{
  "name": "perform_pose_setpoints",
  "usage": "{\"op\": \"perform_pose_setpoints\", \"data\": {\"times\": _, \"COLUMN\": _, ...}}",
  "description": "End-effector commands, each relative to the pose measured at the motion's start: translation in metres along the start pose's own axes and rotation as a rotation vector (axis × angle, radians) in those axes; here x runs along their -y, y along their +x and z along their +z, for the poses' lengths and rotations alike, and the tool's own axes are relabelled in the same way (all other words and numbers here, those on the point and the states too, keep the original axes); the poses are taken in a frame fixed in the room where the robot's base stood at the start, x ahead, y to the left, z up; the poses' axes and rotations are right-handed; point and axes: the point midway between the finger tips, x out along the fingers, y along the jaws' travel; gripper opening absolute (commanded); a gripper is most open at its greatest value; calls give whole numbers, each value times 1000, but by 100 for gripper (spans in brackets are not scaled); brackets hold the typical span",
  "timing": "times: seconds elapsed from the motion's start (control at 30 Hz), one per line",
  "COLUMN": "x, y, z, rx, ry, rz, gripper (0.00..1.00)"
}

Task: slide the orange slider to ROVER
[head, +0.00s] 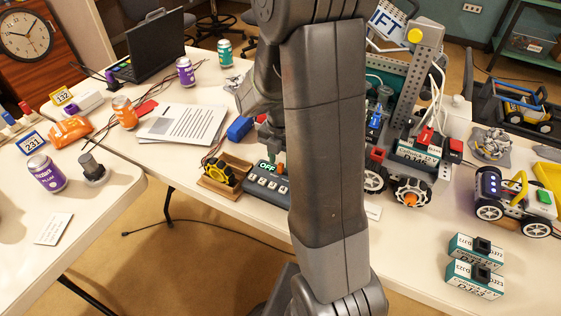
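A dark control box (262,193) sits near the front edge of the table, with a lit green OFF display and several pale keys. Its right end is close to my arm and partly hidden. I cannot make out an orange slider or a ROVER label for certain. My gripper (276,157) points down over the back of the box, just behind the display. Its fingers are small and partly covered by my arm, so their gap and any contact do not show.
Left of the box is a brown tray (213,189) with a yellow-and-black part. A blue block (239,129) and papers (184,124) lie behind. A wheeled robot (412,165) stands to the right, with a rover (513,203) and teal boxes (474,279) farther right.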

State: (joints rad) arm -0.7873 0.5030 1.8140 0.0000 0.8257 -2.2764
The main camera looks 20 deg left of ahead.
Motion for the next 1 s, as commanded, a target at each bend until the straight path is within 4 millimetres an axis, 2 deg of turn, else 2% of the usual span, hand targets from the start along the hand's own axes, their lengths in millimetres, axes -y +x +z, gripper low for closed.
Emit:
{"op": "perform_pose_setpoints", "data": {"times": 0.13, "x": 0, "y": 9, "z": 0, "rx": 0, "ry": 0, "rz": 0, "gripper": 36}}
{"op": "perform_pose_setpoints", "data": {"times": 0.4, "x": 0, "y": 10, "z": 0, "rx": 1, "ry": 0, "rz": 1, "gripper": 36}}
{"op": "perform_pose_setpoints", "data": {"times": 0.43, "x": 0, "y": 10, "z": 0, "rx": 1, "ry": 0, "rz": 1, "gripper": 34}}
{"op": "perform_pose_setpoints", "data": {"times": 0.6, "x": 0, "y": 10, "z": 0, "rx": 1, "ry": 0, "rz": 1, "gripper": 1}}
{"op": "perform_pose_setpoints", "data": {"times": 0.83, "x": 1, "y": 10, "z": 0, "rx": 1, "ry": 1, "rz": 1, "gripper": 0}}
{"op": "perform_pose_setpoints", "data": {"times": 1.0, "x": 21, "y": 11, "z": 0, "rx": 1, "ry": 3, "rz": 1, "gripper": 0}}
